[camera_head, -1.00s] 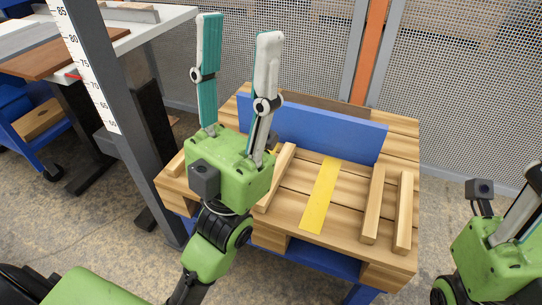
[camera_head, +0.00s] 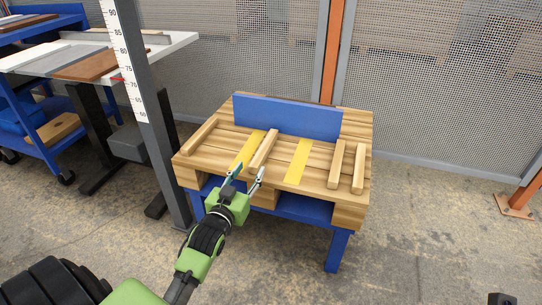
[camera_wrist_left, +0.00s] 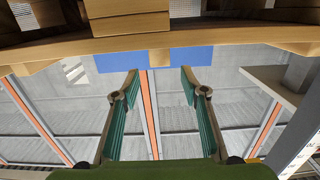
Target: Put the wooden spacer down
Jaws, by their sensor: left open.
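Several wooden spacers lie on the wooden bench top (camera_head: 225,163). One spacer (camera_head: 263,150) lies just right of the left yellow strip (camera_head: 254,143), beyond my left gripper. Another spacer (camera_head: 201,135) is at the left end, and two more, (camera_head: 336,164) and (camera_head: 359,168), lie side by side at the right, past the second yellow strip (camera_head: 298,161). My left gripper (camera_head: 245,177) is open and empty at the bench's front edge. In the left wrist view its fingers (camera_wrist_left: 160,76) are apart with nothing between them.
A blue upright board (camera_head: 288,117) closes the bench's back. A grey post with a scale (camera_head: 148,110) stands at the left, near a white table (camera_head: 185,40). Mesh fencing (camera_head: 440,90) is behind. The floor to the right is open.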

